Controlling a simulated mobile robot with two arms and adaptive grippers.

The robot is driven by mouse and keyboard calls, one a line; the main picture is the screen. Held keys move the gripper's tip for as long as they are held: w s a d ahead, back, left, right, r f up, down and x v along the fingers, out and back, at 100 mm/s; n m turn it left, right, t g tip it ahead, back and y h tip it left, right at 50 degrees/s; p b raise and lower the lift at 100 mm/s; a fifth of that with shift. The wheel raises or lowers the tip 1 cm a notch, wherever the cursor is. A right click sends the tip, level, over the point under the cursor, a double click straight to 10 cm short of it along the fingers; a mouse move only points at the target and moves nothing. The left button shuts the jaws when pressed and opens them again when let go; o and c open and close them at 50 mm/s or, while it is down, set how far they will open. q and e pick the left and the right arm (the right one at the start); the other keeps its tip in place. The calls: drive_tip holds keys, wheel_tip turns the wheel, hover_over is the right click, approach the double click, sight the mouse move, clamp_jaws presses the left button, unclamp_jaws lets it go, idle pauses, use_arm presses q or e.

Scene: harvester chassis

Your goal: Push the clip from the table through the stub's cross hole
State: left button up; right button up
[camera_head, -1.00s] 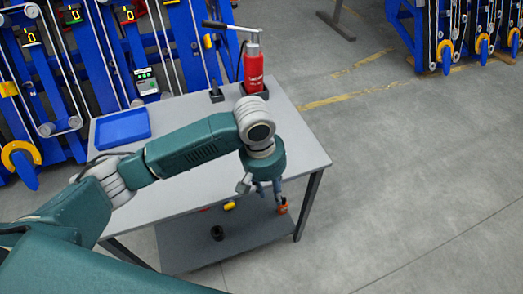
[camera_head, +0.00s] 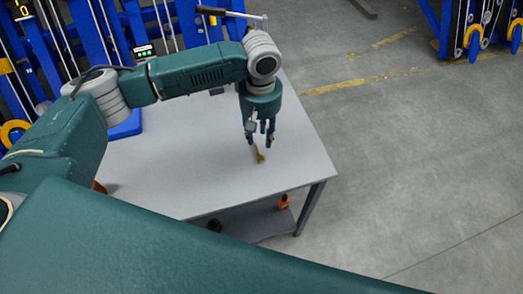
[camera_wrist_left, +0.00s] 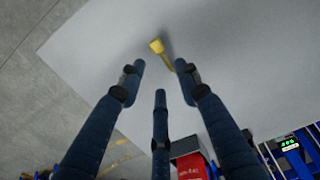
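The clip (camera_head: 260,157) is a small yellow piece lying on the grey table (camera_head: 190,180), towards its right side. In the left wrist view the clip (camera_wrist_left: 157,47) has a broad yellow head and a thin shank, just beyond the fingertips. My left gripper (camera_head: 260,136) points down beside the clip. In the left wrist view its fingers (camera_wrist_left: 159,76) are spread, with nothing between them. Any contact with the clip cannot be told. I cannot make out the stub or its cross hole. My right gripper is not in view.
A blue tray (camera_head: 127,125) sits at the table's left, partly behind my arm. A red jack (camera_wrist_left: 192,165) shows in the left wrist view. An orange item (camera_head: 284,201) stands on the lower shelf.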

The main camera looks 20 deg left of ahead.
sight(260, 154)
use_arm(q)
drive_tip(key=shift+s+f, duration=0.25)
drive_tip(key=shift+f, duration=0.65)
drive_tip(key=shift+w+f, duration=0.1)
drive_tip(key=shift+f, duration=0.2)
wheel_tip(260, 154, down, 5)
drive_tip(key=shift+a+r+p, duration=0.1)
drive_tip(key=shift+p, duration=0.6)
drive_tip(key=shift+c, duration=0.6)
clamp_jaws()
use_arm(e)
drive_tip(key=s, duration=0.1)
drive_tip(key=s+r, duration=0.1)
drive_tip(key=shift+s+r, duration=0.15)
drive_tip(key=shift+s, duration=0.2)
